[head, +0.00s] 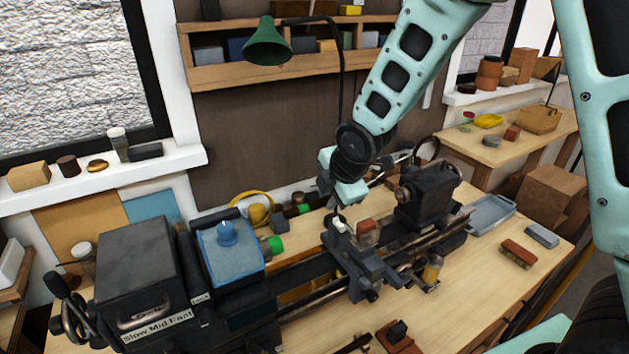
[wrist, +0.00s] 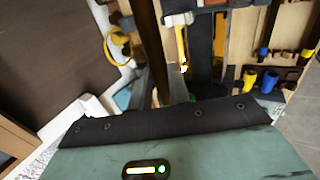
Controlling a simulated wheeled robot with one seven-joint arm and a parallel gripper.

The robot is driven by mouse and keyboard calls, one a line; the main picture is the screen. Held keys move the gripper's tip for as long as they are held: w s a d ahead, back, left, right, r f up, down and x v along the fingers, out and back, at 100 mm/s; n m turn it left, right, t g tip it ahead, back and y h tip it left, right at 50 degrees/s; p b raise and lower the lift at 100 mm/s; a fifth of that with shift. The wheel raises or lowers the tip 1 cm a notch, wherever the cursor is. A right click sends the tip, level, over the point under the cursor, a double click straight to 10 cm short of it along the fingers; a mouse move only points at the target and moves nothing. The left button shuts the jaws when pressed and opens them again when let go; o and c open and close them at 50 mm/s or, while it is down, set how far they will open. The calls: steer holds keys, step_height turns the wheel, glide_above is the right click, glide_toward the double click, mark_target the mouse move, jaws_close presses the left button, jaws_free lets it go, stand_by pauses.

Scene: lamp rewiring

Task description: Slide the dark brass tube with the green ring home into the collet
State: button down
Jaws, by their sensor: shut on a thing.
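My gripper (head: 340,192) is low over the back of the lathe, right of the headstock. It is shut on what seems to be the dark brass tube, seen as a long dark brown bar (wrist: 155,45) close up in the wrist view. A bright green part (head: 275,245) sits at the headstock's right side, apart from my gripper. The collet's mouth is not clearly seen.
The headstock (head: 140,270) with a blue-topped box (head: 228,248) fills the left. The carriage (head: 360,262) and tailstock (head: 428,194) stand close to my gripper. A green lamp shade (head: 267,45) hangs above. The front right bench holds a brush (head: 518,253) and a grey tray (head: 490,213).

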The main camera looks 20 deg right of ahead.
steer(key=shift+w+f, duration=0.15)
steer(key=shift+w, duration=0.05)
step_height(320, 180, down, 7)
steer(key=b, duration=0.6)
steer(key=shift+s+a, duration=0.15)
steer(key=shift+a, duration=0.3)
steer(key=shift+s+a+b, duration=0.15)
steer(key=shift+a+b, duration=0.5)
steer(key=shift+a, duration=0.15)
steer(key=shift+s+a+b, duration=0.15)
steer(key=shift+a+b, duration=0.5)
steer(key=shift+a, duration=0.15)
stand_by(1.8)
steer(key=c, duration=1.2)
jaws_free()
steer(key=shift+c, duration=0.2)
steer(key=b+v, duration=0.3)
steer(key=v, duration=1.4)
steer(key=s+a+f+m+g+b, duration=0.2)
steer(key=s+f+m, duration=0.4)
steer(key=s+f, duration=0.3)
steer(key=s+a+f+m+g+b, duration=0.2)
steer(key=s+f+m, duration=0.4)
steer(key=s+f, duration=0.4)
steer(key=shift+s+a+g+b, duration=0.2)
steer(key=shift+s+g+b, duration=0.5)
steer(key=shift+s+b, duration=0.25)
